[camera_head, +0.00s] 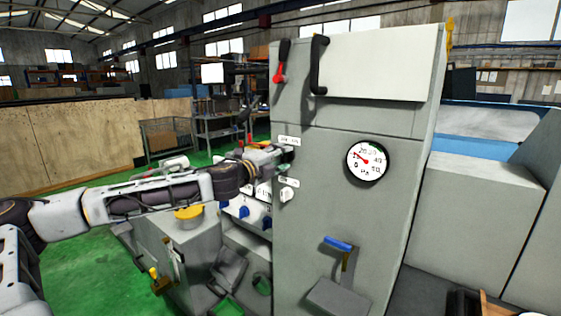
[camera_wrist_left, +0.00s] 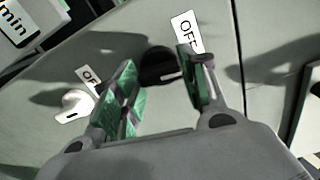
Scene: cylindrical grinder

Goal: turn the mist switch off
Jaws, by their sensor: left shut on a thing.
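A black rotary knob (camera_wrist_left: 155,62) sits on the grey machine panel, below an OFF label (camera_wrist_left: 187,30) in the left wrist view; a pale mark shows on its face. No word "mist" is readable. My left gripper (camera_wrist_left: 160,75) has its green-padded fingers around this knob, shut on it. My right gripper is not visible.
The grey cabinet (camera_head: 330,220) carries a dial gauge (camera_head: 367,161), a black handle (camera_head: 318,65), a red-tipped lever (camera_head: 280,68) and a blue-handled lever (camera_head: 339,243). Blue knobs (camera_head: 243,211) are below my left forearm. Green floor is open at the left.

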